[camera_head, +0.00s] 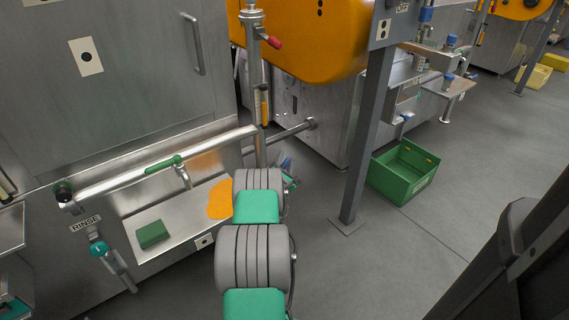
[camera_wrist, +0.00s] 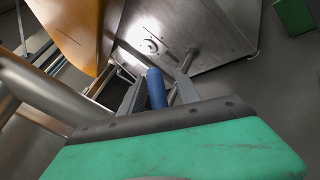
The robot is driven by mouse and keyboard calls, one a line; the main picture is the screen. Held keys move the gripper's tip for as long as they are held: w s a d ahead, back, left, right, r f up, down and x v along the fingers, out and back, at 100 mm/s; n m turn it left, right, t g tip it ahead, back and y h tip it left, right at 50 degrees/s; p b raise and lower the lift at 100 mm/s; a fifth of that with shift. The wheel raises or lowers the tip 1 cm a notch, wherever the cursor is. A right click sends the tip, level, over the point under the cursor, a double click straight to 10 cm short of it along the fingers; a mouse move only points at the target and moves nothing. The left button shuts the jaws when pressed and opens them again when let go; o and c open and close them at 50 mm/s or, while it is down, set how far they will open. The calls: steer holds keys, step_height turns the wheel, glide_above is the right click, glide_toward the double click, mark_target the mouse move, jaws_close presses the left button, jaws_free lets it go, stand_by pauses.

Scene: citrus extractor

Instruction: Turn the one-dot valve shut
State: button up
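My gripper shows in the wrist view (camera_wrist: 160,90). Its two grey fingers stand apart on either side of a blue handle-like cylinder (camera_wrist: 157,88); I see no clear contact. In the head view my arm hides most of the gripper, and some blue (camera_head: 286,162) shows just beyond the arm. A one-dot plate (camera_head: 204,241) is on the front edge of the steel shelf, and another one-dot plate (camera_head: 86,56) is on the cabinet door. Which valve is the one-dot valve is not clear. A green lever (camera_head: 165,166) lies along the steel pipe (camera_head: 120,178).
A red-handled lever (camera_head: 270,41) is on the upright pipe. A grey post (camera_head: 367,130) with a two-dot plate (camera_head: 383,29) stands right of my arm.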

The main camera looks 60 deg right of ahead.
jaws_close()
stand_by(0.4)
stand_by(1.0)
